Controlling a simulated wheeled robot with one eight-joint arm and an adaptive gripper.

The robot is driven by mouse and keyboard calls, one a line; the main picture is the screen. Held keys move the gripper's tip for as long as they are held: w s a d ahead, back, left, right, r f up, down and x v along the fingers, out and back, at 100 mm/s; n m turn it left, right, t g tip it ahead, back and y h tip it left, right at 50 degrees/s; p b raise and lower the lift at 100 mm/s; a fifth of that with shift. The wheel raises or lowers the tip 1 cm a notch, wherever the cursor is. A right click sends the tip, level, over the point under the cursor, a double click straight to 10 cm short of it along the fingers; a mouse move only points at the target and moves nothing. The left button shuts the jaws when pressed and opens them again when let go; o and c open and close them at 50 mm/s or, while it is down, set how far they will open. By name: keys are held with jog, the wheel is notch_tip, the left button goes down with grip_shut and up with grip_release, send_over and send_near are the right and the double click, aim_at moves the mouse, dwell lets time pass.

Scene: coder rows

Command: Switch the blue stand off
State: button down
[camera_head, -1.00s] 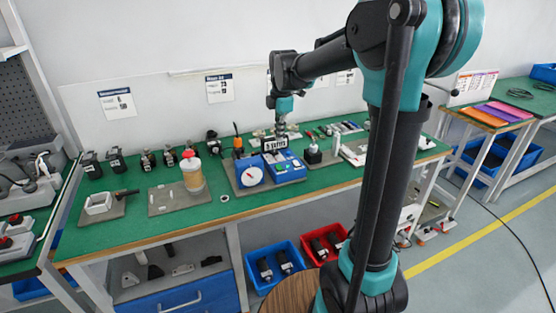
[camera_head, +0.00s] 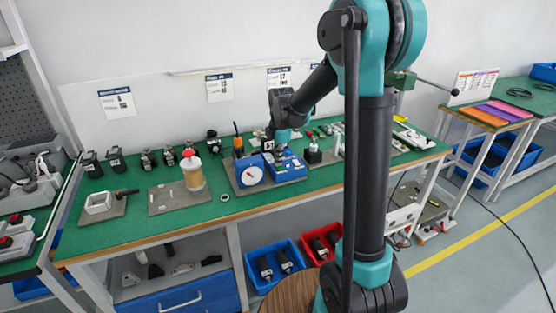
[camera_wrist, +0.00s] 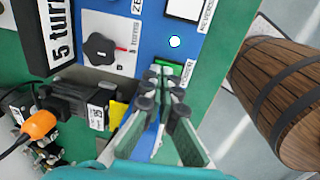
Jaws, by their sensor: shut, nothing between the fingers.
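The blue stand (camera_head: 288,172) sits on the green bench in the head view, right beside a blue box with a white dial (camera_head: 253,175). In the wrist view its blue face (camera_wrist: 150,30) shows a black knob (camera_wrist: 100,47), a white-green round light (camera_wrist: 175,42) that looks lit, and a small green switch (camera_wrist: 167,69), partly hidden by the fingers. My gripper (camera_wrist: 168,77) is shut and empty, its fingertips over or beside the green switch; I cannot tell whether they touch it. In the head view my gripper (camera_head: 270,147) is down at the stand.
A "5 turns" block (camera_wrist: 60,35) and a black device with an orange-tipped cable (camera_wrist: 40,125) lie left in the wrist view. A wooden round object (camera_wrist: 285,90) is below the bench edge.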

jog(key=shift+f, duration=0.1)
jog(key=shift+w+f, duration=0.15)
jog(key=shift+f, duration=0.1)
jog(key=shift+s+d+r, duration=0.15)
jog(key=shift+s+d, duration=0.05)
jog(key=shift+s, duration=0.6)
jog(key=shift+r, duration=0.1)
jog(key=shift+r, duration=0.3)
notch_tip(320, 180, up, 13)
jog(key=s, duration=0.1)
jog(key=shift+s+d, duration=0.3)
